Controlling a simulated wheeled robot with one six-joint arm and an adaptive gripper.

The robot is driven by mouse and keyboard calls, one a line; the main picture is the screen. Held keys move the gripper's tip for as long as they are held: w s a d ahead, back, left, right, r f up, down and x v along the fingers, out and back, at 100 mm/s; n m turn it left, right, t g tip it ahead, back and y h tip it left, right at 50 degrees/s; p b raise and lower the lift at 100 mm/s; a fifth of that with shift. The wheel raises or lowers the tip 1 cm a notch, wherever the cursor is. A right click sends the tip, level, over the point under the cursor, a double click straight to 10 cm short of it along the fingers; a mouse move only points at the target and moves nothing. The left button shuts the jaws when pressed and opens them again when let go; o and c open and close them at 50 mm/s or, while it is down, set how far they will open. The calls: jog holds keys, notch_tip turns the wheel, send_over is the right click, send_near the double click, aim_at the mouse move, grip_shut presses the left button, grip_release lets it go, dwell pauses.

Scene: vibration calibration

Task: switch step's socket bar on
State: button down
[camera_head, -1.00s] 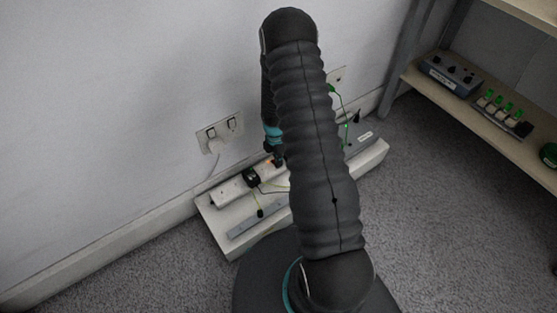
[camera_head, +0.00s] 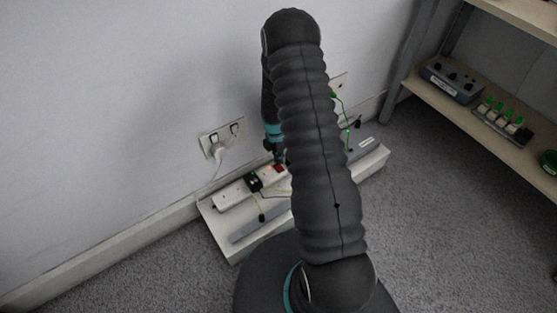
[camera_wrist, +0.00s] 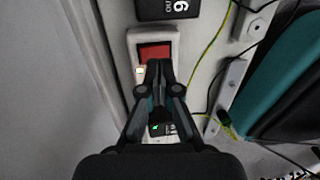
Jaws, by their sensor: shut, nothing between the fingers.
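The white socket bar (camera_head: 232,197) lies on a low white ledge against the wall in the head view. A black plug (camera_head: 254,181) sits in it. Its red rocker switch (camera_head: 281,169) shows at the bar's right part, partly behind my arm. In the wrist view the red switch (camera_wrist: 155,51) is on the white end of the bar (camera_wrist: 134,42), with a small lit yellowish lamp (camera_wrist: 140,72) beside it. My gripper (camera_wrist: 158,66) is shut and empty, its tips at the switch's lower edge in the picture. I cannot tell whether they touch. It also shows in the head view (camera_head: 279,160).
A wall socket (camera_head: 221,139) with a white plug is above the bar. A black block marked 6 (camera_wrist: 168,8) and thin green and black cables lie near the switch. A grey metal strip (camera_head: 262,228) is in front. Shelves with devices (camera_head: 453,82) stand at right.

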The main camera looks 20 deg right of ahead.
aim_at(280, 170)
notch_tip(280, 170, up, 11)
jog(key=s, duration=0.1)
jog(key=shift+s+r, duration=0.2)
jog(key=shift+d, duration=0.1)
dwell(0.4)
jog(key=s+a+r+m+t, duration=0.2)
jog(key=s+r+m, duration=0.4)
jog(key=r, duration=0.6)
jog(key=s+a+r+m+t, duration=0.2)
jog(key=s+a+r+m, duration=0.3)
jog(key=s+r, duration=0.5)
jog(key=s+a+r+m+t, duration=0.3)
jog(key=s+r+m, duration=0.5)
jog(key=r, duration=0.6)
jog(key=shift+s+a+m, duration=0.2)
jog(key=shift+s+m, duration=0.1)
jog(key=shift+m, duration=0.3)
